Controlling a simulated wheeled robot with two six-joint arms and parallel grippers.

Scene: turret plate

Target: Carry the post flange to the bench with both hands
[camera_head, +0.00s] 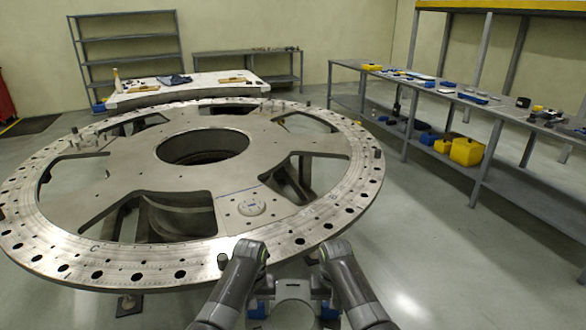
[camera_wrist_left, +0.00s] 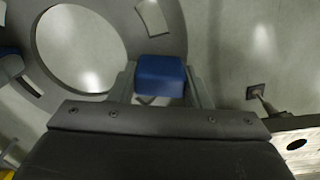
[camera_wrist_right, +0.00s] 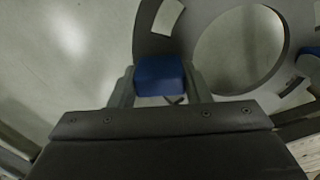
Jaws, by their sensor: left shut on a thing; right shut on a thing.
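The post flange is a flat grey ring (camera_wrist_left: 150,45) with a large round hole and small slots; it also shows in the right wrist view (camera_wrist_right: 178,42). It has blue blocks on opposite sides. My left gripper (camera_wrist_left: 160,80) is shut on one blue block, its fingers on either side. My right gripper (camera_wrist_right: 160,80) is shut on the other. Bare floor shows through the hole, so the flange hangs clear above it. In the head view blue parts show low between my arms, and most of the flange is hidden or cut off. A long grey bench (camera_head: 430,93) stands at the right.
The large turret plate (camera_head: 110,195) fills the left and centre, close in front of my arms. A light-topped table (camera_head: 210,90) with tools and grey shelves (camera_head: 128,36) stand behind it. Yellow bins (camera_head: 466,152) sit on the bench's lower shelf. Open floor (camera_head: 420,250) lies between plate and bench.

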